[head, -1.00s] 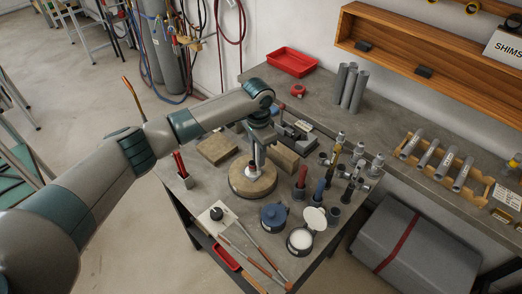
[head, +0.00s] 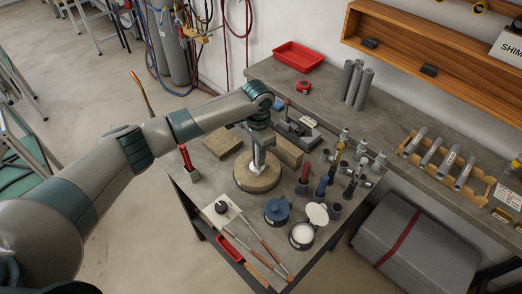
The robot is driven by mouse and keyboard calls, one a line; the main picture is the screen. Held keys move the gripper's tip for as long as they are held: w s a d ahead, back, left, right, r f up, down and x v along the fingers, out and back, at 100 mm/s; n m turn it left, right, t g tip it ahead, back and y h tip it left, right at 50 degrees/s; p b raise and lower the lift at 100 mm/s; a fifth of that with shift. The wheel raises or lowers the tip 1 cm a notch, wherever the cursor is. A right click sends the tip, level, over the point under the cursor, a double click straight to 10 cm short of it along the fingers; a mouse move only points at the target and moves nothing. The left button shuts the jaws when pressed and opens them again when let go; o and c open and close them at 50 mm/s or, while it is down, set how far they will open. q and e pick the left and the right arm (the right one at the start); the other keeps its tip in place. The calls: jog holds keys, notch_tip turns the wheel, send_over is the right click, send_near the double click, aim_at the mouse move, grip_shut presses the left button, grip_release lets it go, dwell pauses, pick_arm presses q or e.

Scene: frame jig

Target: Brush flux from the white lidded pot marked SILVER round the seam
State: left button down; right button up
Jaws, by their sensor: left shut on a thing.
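A white pot (head: 302,236) stands open at the front right of the bench, its pale contents showing. Its round white lid (head: 317,213) is tilted up beside it. Any marking is too small to read. My left gripper (head: 258,158) points down over a round tan disc (head: 243,182) in the middle of the bench. It is shut on a small pale thing (head: 257,169) just above or touching the disc; the fingers hide most of it, so I cannot tell whether it is a brush. The seam cannot be made out. My right gripper is out of view.
A blue lidded pot (head: 277,210) stands left of the white pot. Holders with red, blue and yellow handles crowd the right side. A pale board (head: 220,211) with a black knob and long thin rods (head: 262,248) lie at the front. Tan blocks (head: 222,143) flank the disc.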

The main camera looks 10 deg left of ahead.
pick_arm(q)
jog(key=shift+s+a, duration=0.25)
jog(key=shift+s, duration=0.1)
jog(key=shift+w+d, duration=0.1)
jog(key=shift+w, duration=0.05)
jog(key=shift+w+d+r+b, duration=0.15)
jog(key=shift+w+d, duration=0.15)
jog(key=shift+w, duration=0.25)
jog(key=shift+w+d+f+b, duration=0.15)
jog(key=shift+w+d, duration=0.15)
jog(key=shift+w, duration=0.25)
jog(key=shift+r, duration=0.1)
jog(key=shift+w+d, duration=0.1)
jog(key=shift+w+d+b, duration=0.3)
jog(key=shift+w+b, duration=0.15)
jog(key=shift+w, duration=0.05)
jog(key=shift+w+d, duration=0.25)
jog(key=shift+w, duration=0.15)
